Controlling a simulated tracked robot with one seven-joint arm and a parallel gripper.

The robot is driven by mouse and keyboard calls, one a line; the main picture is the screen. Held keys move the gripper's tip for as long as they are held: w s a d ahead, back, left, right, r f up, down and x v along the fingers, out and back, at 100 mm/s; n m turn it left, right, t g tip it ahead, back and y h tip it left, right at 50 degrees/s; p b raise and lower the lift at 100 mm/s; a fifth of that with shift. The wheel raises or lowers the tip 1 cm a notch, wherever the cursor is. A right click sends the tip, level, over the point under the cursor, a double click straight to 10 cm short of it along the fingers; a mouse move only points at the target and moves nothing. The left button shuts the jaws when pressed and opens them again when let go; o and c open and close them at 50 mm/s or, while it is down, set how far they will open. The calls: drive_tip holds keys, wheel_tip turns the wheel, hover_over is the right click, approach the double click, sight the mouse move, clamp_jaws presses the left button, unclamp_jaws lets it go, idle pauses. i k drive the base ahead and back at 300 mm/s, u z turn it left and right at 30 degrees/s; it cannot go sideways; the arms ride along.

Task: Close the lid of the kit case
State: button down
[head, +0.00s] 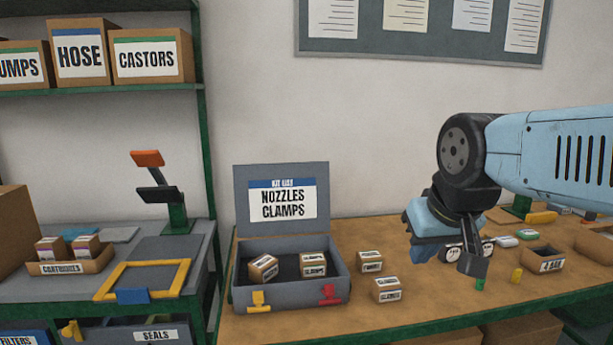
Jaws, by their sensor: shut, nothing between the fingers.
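The grey kit case (290,297) stands on the brown workbench left of centre. Its lid (240,200) is up, nearly upright at the back, with a label reading NOZZLES CLAMPS. Two small labelled boxes (264,267) lie inside the case, the left one tilted. A yellow latch (258,301) and a red latch (328,294) are on the case front. My gripper (472,265) is shut and empty, pointing down above the bench to the right of the case, well apart from it.
Two small boxes (386,289) stand on the bench just right of the case. Small green and yellow pieces (517,275) and an open bin (541,258) are near my gripper. A grey side table (60,288) with a yellow frame (184,275) is at the left.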

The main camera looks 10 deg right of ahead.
sight(276, 198)
drive_tip(key=u, duration=0.15)
drive_tip(key=i, duration=0.9)
drive_tip(key=z, duration=0.05)
